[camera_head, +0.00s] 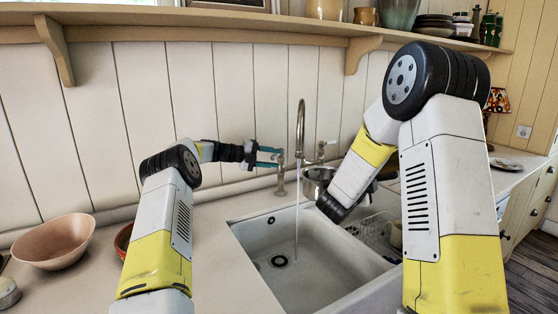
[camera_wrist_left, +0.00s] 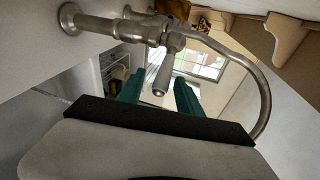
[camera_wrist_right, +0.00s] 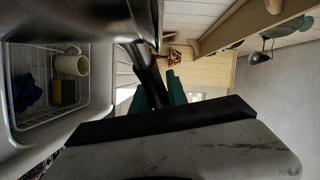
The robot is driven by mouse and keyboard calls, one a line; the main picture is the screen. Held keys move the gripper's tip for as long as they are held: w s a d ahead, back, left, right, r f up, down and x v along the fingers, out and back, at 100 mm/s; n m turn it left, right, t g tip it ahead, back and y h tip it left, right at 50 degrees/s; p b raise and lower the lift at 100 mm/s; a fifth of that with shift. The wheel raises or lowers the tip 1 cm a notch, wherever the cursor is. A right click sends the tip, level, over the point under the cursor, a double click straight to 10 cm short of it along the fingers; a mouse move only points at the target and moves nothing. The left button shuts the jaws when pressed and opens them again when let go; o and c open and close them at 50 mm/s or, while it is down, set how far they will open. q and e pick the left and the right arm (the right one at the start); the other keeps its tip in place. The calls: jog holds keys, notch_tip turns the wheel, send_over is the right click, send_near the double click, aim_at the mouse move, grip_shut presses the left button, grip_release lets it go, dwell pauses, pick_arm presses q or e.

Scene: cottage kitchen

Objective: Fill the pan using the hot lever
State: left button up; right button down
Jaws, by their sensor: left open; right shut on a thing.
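The metal pan (camera_head: 316,187) is by the back right of the sink, partly hidden by my right arm. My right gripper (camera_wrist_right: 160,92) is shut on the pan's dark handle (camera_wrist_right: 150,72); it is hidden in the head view. The curved tap (camera_head: 300,118) has a thin water stream (camera_head: 297,220) falling into the sink, just left of the pan in the picture. My left gripper (camera_head: 272,156) is open at the tap's left lever (camera_head: 281,159). In the left wrist view the lever (camera_wrist_left: 163,75) points between the open green fingers (camera_wrist_left: 157,95); contact cannot be told.
The white sink (camera_head: 265,262) is empty around its drain. A wire rack (camera_wrist_right: 65,105) with a mug (camera_wrist_right: 72,65) stands right of it. A pink bowl (camera_head: 53,241) sits on the left counter. A shelf (camera_head: 230,30) runs above.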

pick_arm(q)
jog(key=v, duration=0.9)
jog(key=shift+a, duration=0.15)
